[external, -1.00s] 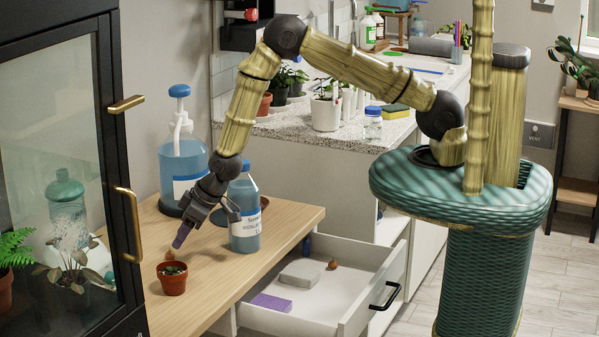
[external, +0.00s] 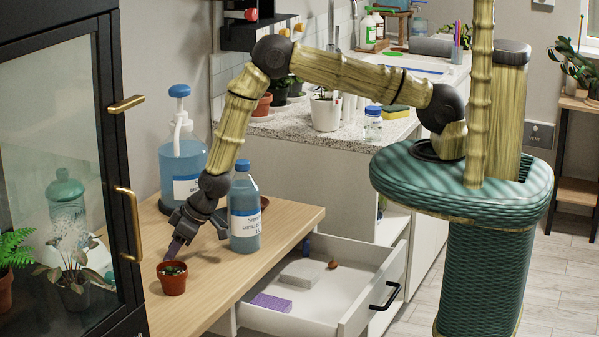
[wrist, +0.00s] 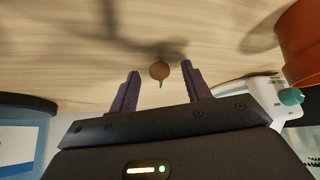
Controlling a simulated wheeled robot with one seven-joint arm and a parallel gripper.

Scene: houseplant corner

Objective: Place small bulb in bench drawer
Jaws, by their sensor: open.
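The small bulb (wrist: 159,70), brown with a green tip, lies on the wooden bench top in the wrist view. My gripper (wrist: 160,67) is open, with one purple finger on each side of the bulb near the tips; neither finger clearly touches it. In the external view my gripper (external: 176,247) points down at the bench, just behind a small terracotta pot, and the bulb is hidden there. The bench drawer (external: 372,285) is pulled open. Inside it are a brown bulb (external: 332,264), a grey block (external: 300,273) and a purple block (external: 271,302).
The terracotta pot (external: 173,279) stands close to my fingers and shows at upper right in the wrist view (wrist: 303,45). A blue bottle (external: 245,215) and a pump bottle (external: 181,165) stand beside my wrist. A glass cabinet (external: 60,160) borders the left. The drawer's front floor is clear.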

